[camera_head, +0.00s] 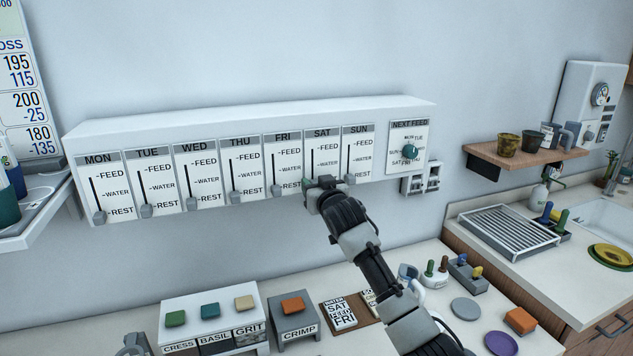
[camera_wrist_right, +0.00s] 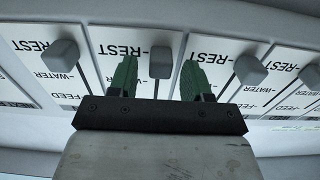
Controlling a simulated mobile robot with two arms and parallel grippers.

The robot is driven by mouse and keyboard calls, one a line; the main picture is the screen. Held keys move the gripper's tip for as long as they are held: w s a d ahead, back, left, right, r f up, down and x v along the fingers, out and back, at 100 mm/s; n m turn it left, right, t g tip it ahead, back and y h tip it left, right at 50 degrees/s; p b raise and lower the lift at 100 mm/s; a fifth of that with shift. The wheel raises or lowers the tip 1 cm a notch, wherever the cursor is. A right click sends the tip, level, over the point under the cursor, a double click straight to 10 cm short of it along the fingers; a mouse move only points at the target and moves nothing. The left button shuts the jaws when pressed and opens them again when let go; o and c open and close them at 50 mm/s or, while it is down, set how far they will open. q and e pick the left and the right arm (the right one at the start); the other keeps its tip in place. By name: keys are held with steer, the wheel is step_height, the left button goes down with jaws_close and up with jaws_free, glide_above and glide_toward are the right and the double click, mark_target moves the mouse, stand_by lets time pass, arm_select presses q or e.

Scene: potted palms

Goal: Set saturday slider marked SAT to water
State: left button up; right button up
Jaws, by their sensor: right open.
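The SAT slider panel (camera_head: 322,153) is on the white wall box, between FRI and SUN, with FEED on top, WATER in the middle and REST at the bottom. My right gripper (camera_head: 314,184) is at the lower end of this panel and hides its knob in the head view. In the right wrist view, the grey SAT knob (camera_wrist_right: 160,62) is by the REST label. The two green fingers of my right gripper (camera_wrist_right: 158,78) stand apart, one on each side of the knob, with gaps showing. My left gripper is not in view.
The SUN knob (camera_head: 350,179) and FRI knob (camera_head: 277,190) are close neighbours, both near REST. The NEXT FEED dial (camera_head: 410,152) is at the box's right end. Below, the counter holds coloured button blocks (camera_head: 210,325) and cards (camera_head: 340,312). A wooden shelf (camera_head: 525,155) is right.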

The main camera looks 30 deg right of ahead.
mark_target(312, 163)
steer(key=shift+w+d, duration=0.1)
steer(key=shift+w, duration=0.15)
steer(key=shift+c, duration=0.3)
jaws_close()
steer(key=shift+r+p, duration=1.6)
steer(key=shift+r, duration=0.8)
steer(key=shift+f, duration=0.1)
steer(key=shift+o, duration=0.3)
jaws_free()
steer(key=shift+s, duration=0.1)
